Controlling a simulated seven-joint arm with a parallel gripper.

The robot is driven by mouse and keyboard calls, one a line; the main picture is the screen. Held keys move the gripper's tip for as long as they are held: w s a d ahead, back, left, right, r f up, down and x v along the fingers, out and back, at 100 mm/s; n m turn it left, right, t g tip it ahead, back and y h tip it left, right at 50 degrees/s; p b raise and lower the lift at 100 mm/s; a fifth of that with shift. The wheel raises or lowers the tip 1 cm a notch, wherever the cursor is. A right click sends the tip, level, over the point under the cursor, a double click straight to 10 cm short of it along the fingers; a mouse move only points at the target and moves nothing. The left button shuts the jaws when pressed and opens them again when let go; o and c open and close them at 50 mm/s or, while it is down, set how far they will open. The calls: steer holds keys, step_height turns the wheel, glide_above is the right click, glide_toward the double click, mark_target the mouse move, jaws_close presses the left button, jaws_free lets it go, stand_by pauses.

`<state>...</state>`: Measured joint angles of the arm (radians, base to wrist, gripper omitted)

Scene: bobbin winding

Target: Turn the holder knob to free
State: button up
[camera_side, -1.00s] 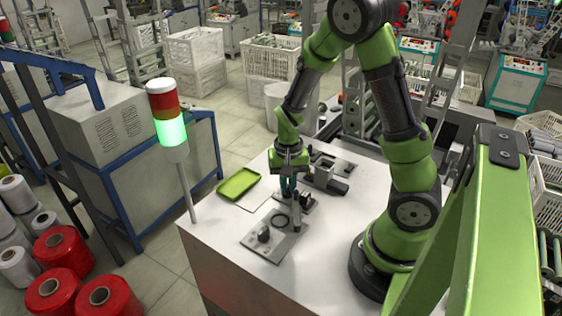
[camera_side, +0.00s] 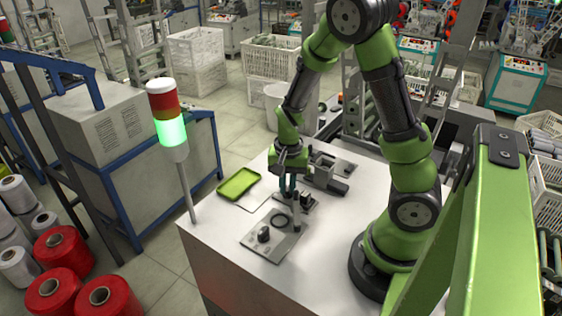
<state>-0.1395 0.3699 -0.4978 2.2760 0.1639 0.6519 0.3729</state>
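A light metal plate (camera_side: 258,242) lies near the front of the white table. It carries a small dark knob (camera_side: 264,234), a black ring (camera_side: 279,220) and an upright grey post (camera_side: 297,214). I cannot tell for sure which part is the holder knob. My gripper (camera_side: 288,190) points down just behind the post, near a small dark fixture (camera_side: 306,199). It is apart from the dark knob on the plate. The fingers are small and dark, and I cannot tell whether they are open, shut or touching the fixture.
A green tray (camera_side: 238,184) lies on the table's left side. A grey and black device (camera_side: 326,176) stands behind my gripper. A signal tower (camera_side: 170,120) lit green stands beyond the left edge. The white table (camera_side: 235,255) is bare at the front.

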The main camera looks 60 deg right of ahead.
mark_target(287, 187)
steer(key=o, duration=0.4)
steer(key=shift+c, duration=0.2)
step_height(287, 187, up, 17)
stand_by(0.4)
steer(key=s+a+r+n+t+y, duration=0.1)
steer(key=s+a+r+n+t, duration=0.1)
steer(key=a, duration=0.4)
steer(key=s+a+r+n+t+y, duration=0.1)
steer(key=s+a+r+n+t, duration=0.2)
steer(key=a+n+t, duration=0.2)
steer(key=shift+s+a+r+n, duration=0.4)
steer(key=shift+a+n, duration=0.5)
steer(key=shift+n, duration=0.2)
